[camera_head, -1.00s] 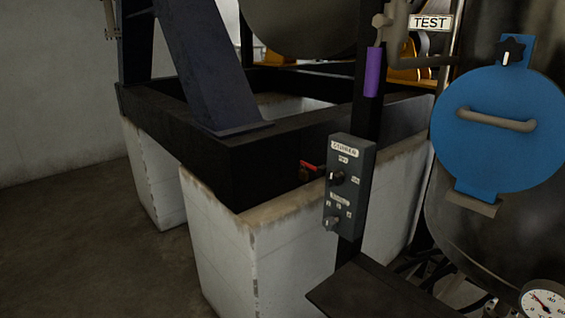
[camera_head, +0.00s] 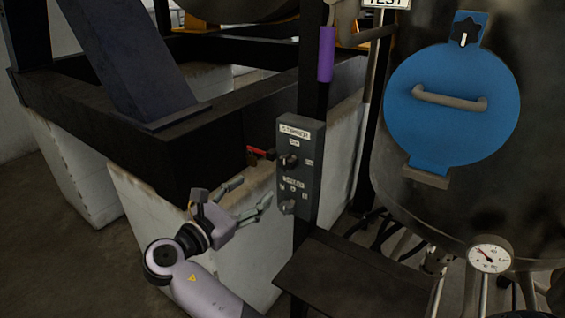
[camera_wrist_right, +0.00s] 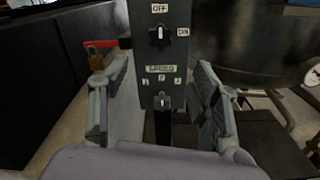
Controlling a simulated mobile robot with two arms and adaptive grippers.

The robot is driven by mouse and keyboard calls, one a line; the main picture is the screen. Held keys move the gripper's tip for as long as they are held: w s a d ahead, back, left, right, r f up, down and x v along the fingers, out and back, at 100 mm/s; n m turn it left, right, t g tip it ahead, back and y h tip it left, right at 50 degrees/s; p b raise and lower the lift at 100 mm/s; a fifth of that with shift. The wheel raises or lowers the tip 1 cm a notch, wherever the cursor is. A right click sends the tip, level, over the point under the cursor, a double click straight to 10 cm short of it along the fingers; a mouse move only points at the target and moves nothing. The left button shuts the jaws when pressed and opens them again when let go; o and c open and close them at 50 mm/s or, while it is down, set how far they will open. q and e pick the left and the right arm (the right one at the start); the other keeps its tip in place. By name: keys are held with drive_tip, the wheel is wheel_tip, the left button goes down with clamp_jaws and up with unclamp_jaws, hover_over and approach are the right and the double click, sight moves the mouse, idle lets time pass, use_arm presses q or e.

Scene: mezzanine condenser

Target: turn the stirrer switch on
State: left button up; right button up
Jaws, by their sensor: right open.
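The stirrer control box (camera_head: 301,170) is a grey panel on a dark post, in the middle of the head view. Its upper black knob (camera_head: 289,161) is the stirrer switch, with OFF above it and ON to its right. In the right wrist view the switch (camera_wrist_right: 160,36) has its white mark pointing up at OFF. The lower speed knob (camera_head: 287,206) sits beneath; it also shows in the wrist view (camera_wrist_right: 162,101). My right gripper (camera_head: 254,194) is open and empty, left of the box and apart from it. My left gripper is out of view.
A blue round hatch (camera_head: 452,130) on a dark vessel and a gauge (camera_head: 490,255) are at the right. A white plinth (camera_head: 150,220) stands behind my right arm.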

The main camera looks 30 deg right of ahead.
sight(284, 166)
drive_tip(key=p+x, duration=0.2)
drive_tip(key=x, duration=1.2)
drive_tip(key=shift+p, duration=0.4)
drive_tip(key=c, duration=1.1)
drive_tip(key=shift+c, duration=0.2)
